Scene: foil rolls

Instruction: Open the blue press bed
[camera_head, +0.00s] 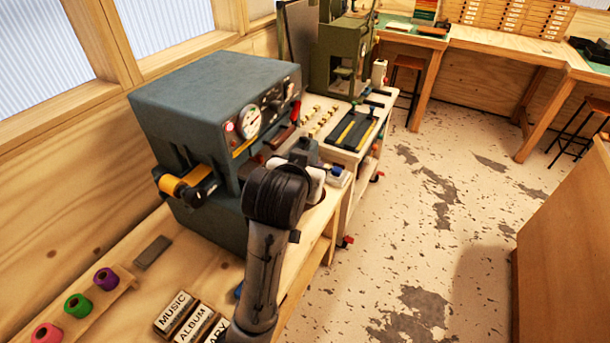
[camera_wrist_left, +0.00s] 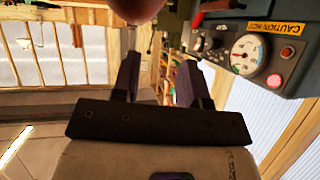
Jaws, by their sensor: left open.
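The blue-grey press (camera_head: 205,110) stands on the wooden bench in the head view. Its front panel has a round gauge (camera_head: 249,121), a red button and a red-handled lever (camera_head: 282,138). The gauge (camera_wrist_left: 247,55) and a yellow caution label (camera_wrist_left: 277,27) also show at the right of the left wrist view. My left arm reaches up in front of the press and hides its lower front; I cannot make out the bed. My left gripper (camera_wrist_left: 158,75) is open, fingers apart. A blurred reddish-brown rounded thing (camera_wrist_left: 135,8) shows beyond the fingers; contact is unclear. My right gripper is out of view.
A yellow-and-black roll (camera_head: 184,185) sticks out of the press's left side. Coloured foil rolls (camera_head: 77,305) and blocks lettered MUSIC (camera_head: 174,312) and ALBUM lie on the near bench. A side table (camera_head: 345,150) with tools stands beyond the press.

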